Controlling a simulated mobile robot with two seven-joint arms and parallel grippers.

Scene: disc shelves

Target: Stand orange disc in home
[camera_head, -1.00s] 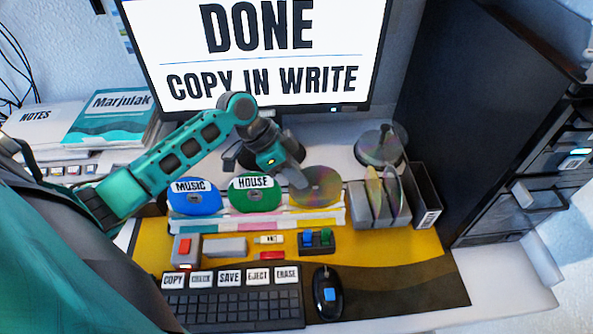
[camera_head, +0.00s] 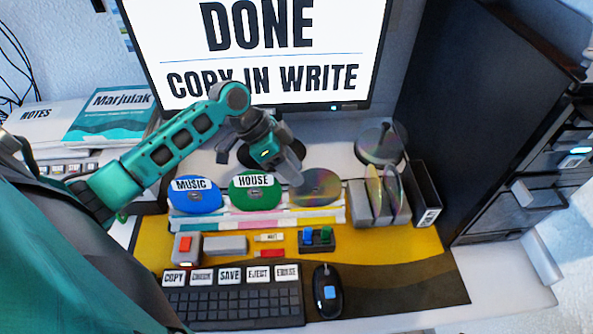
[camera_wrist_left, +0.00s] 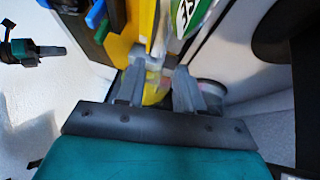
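No disc in view is plainly orange. A shiny gold-grey disc (camera_head: 320,187) without a label stands tilted in the rack (camera_head: 262,222), right of the green HOUSE disc (camera_head: 256,196) and the blue MUSIC disc (camera_head: 194,200). My left gripper (camera_head: 293,177) is at the shiny disc's upper left rim, pointing down. In the left wrist view its two fingers (camera_wrist_left: 157,92) stand apart, with a blurred yellow and grey strip between them; whether they touch it I cannot tell. A teal and black piece (camera_wrist_left: 25,52) at that view's left edge looks like my right gripper, too small to read.
A grey holder (camera_head: 360,205) with upright discs and a black box (camera_head: 427,195) stand to the right. A disc spindle (camera_head: 380,147) is behind. The keyboard (camera_head: 240,308), mouse (camera_head: 327,292) and small switches are in front. The monitor (camera_head: 260,50) reads "DONE, COPY IN WRITE".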

